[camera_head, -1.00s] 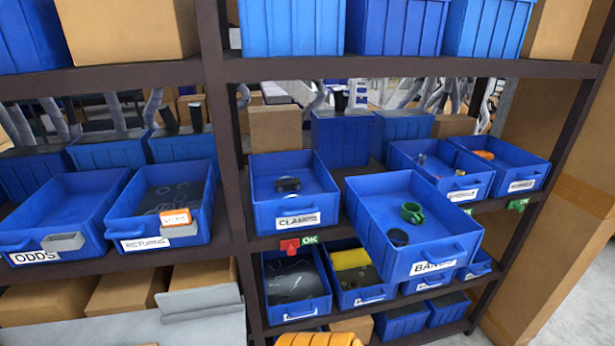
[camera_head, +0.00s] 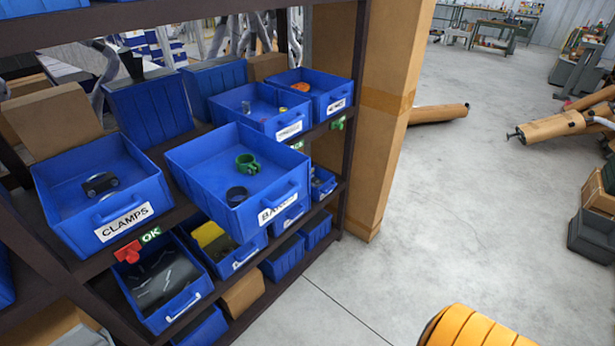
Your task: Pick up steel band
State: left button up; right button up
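The blue bin labelled BANDS (camera_head: 290,192) juts out from the shelf's front edge, tilted in the picture. Inside it lie a dark ring-shaped band (camera_head: 237,196) near the front and a green band with a projecting lug (camera_head: 247,164) farther back. I cannot tell for sure which is steel; the dark ring looks more like bare metal. Neither of my grippers shows in the head view, and nothing touches the bin or the bands.
A CLAMPS bin (camera_head: 98,228) with a dark clamp (camera_head: 100,184) stands to the left, beside a red tag (camera_head: 128,252) and a green OK tag. Other blue bins stand behind and below. A brown post (camera_head: 385,130) bounds the shelf at right. Open concrete floor (camera_head: 450,210) lies beyond.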

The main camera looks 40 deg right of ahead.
aim_at(233, 191)
jog(key=z, duration=0.75)
